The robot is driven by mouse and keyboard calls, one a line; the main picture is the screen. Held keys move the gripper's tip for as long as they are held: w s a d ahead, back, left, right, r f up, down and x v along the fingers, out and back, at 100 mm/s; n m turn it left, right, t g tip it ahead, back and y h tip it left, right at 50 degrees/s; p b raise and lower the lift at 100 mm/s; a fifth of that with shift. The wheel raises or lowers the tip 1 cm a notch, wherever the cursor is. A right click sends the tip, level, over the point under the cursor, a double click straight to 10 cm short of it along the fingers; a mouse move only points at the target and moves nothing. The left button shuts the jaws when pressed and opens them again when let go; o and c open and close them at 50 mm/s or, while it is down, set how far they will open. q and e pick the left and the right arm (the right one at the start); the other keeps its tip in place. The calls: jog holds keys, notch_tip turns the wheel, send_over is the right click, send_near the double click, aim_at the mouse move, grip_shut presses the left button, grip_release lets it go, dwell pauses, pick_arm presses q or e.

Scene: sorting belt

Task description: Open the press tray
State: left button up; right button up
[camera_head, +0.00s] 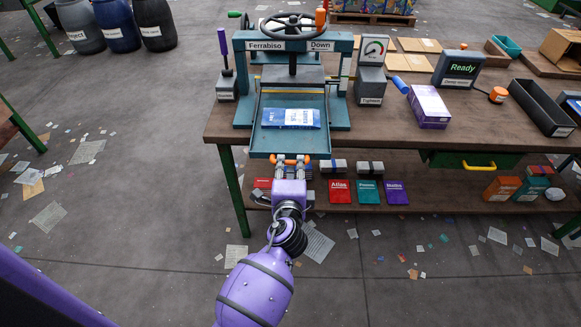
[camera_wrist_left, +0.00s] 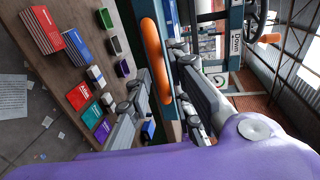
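The press tray (camera_head: 264,142) is a flat teal tray sticking out from the front of the press, below and in front of its raised plate (camera_head: 293,76). A blue printed packet (camera_head: 291,118) lies on it. The orange tray handle (camera_head: 306,161) runs along the tray's front edge; it also shows in the left wrist view (camera_wrist_left: 153,50). My left gripper (camera_head: 290,164) is at the handle, its fingers on either side of it and apparently closed on it, with parts of the handle hidden. My right gripper is not in view.
The press has a handwheel (camera_head: 292,24) on top. A gauge box (camera_head: 371,71) and a purple box (camera_head: 429,106) stand to its right on the bench. Below, a shelf (camera_head: 436,203) holds several coloured packets. The floor before the bench is clear except for scattered papers.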

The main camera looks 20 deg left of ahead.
pick_arm(q)
jog(key=v, duration=0.7)
jog(key=shift+s, duration=0.25)
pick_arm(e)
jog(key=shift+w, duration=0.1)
pick_arm(q)
jog(key=shift+d, duration=0.15)
jog(key=s+a+f+n+g+h+p, duration=0.1)
jog(key=s+f+n, duration=0.3)
jog(key=s, duration=0.6)
jog(key=s+a+f+n+g+h+p, duration=0.1)
jog(key=s+f+n, duration=0.4)
jog(key=s, duration=0.6)
jog(key=s+a+f+n+g+h+p, duration=0.1)
jog(key=s+a+f+n+g+h, duration=0.1)
jog(key=s+f+n+g, duration=0.2)
jog(key=s+f+n, duration=0.1)
jog(key=s+f, duration=0.2)
jog(key=s, duration=0.3)
jog(key=shift+s+h+p, duration=0.3)
jog(key=shift+s+p, duration=0.05)
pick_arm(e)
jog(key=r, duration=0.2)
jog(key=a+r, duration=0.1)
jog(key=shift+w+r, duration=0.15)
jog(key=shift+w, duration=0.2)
